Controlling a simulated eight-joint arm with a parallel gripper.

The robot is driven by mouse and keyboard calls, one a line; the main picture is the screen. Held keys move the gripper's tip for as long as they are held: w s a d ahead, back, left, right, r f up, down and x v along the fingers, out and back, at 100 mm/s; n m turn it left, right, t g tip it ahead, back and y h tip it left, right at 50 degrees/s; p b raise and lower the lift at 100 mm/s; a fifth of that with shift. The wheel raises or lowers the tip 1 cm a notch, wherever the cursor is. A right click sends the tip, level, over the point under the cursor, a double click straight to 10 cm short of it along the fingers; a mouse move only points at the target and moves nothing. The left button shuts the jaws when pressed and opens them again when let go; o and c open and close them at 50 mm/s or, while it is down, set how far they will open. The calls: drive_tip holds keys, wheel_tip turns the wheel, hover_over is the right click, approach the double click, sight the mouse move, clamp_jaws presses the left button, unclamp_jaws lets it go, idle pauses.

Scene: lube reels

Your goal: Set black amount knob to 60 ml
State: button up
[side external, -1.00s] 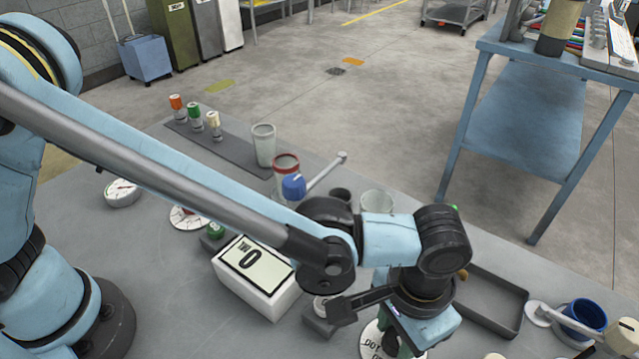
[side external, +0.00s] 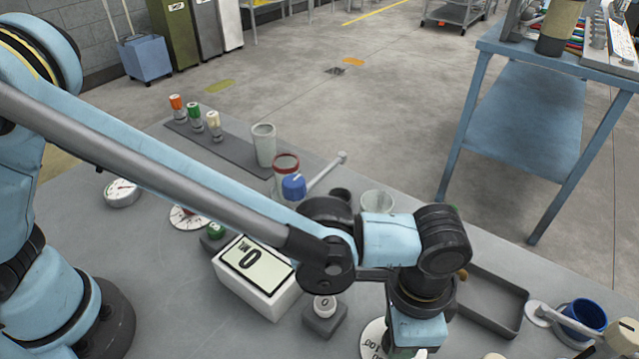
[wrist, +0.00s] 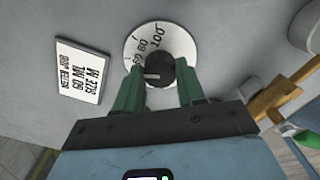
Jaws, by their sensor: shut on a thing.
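The black amount knob (wrist: 160,70) sits at the middle of a white round dial (wrist: 178,42) in the wrist view. The dial shows 60, 80 and 100 around its upper left. A white mark on the knob points left, a little below the 60; the exact reading is hard to tell. My gripper (wrist: 160,80) has its two green fingers on either side of the knob, shut on it. The left finger covers the dial's lower left. In the side view the dial (side external: 374,338) shows only partly beside my wrist, and the knob is hidden.
A white card (wrist: 82,70) reading 60 ML, SIZE M lies left of the dial. A white display box (side external: 262,280) showing 0 and a small grey block with a white button (side external: 325,308) stand left of my wrist. A dark tray (side external: 490,305) lies to the right.

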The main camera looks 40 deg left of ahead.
drive_tip(key=o, duration=1.1)
drive_tip(key=shift+c, duration=0.2)
wheel_tip(320, 180, up, 12)
drive_tip(key=shift+r, duration=0.1)
drive_tip(key=w+a+r+n+t+h, duration=0.1)
drive_tip(key=w+a+r+n, duration=0.15)
drive_tip(key=a, duration=0.65)
drive_tip(key=w+a+r+n+t, duration=0.15)
drive_tip(key=w+a, duration=0.25)
drive_tip(key=a, duration=0.5)
drive_tip(key=s+a+f+n+t, duration=0.1)
drive_tip(key=a+n, duration=0.1)
drive_tip(key=a, duration=0.4)
drive_tip(key=s+a+f+n+t, duration=0.2)
drive_tip(key=a, duration=0.4)
drive_tip(key=s+a+f+n+t+y, duration=0.1)
drive_tip(key=a+n, duration=0.2)
drive_tip(key=a, duration=0.4)
drive_tip(key=shift+s+f+t, duration=0.3)
drive_tip(key=shift+t, duration=0.05)
